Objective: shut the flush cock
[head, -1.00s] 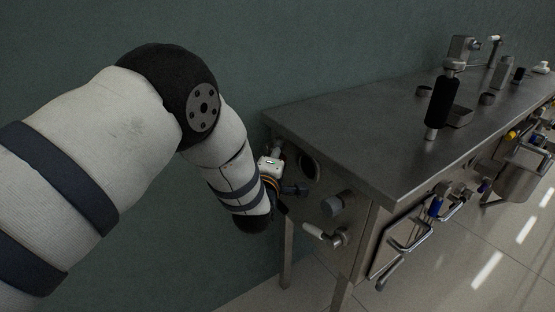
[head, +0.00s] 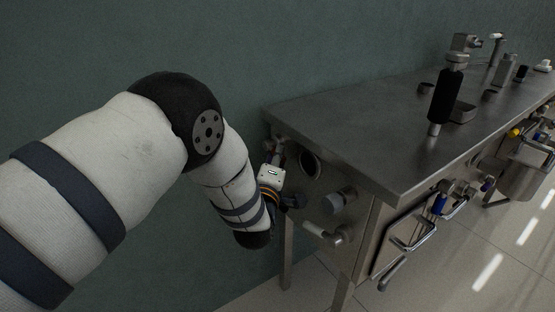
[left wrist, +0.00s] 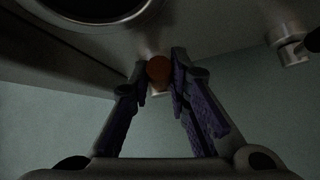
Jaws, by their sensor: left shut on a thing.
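My left gripper (head: 277,158) is at the near end panel of the steel bench, close to the wall. In the left wrist view its two fingers (left wrist: 159,78) are closed around a small fitting with a round orange-red end (left wrist: 158,69), which I take for the flush cock's handle. The same reddish fitting (head: 279,144) shows just under the tabletop corner in the head view, partly hidden by the gripper. The exact angle of the handle is hard to tell. My right gripper is not in view.
The end panel also has a round dark opening (head: 311,165), a grey knob (head: 340,202) and a white-handled valve (head: 322,233), right of the gripper. The steel tabletop (head: 370,130) overhangs them. A green wall (head: 180,40) runs behind.

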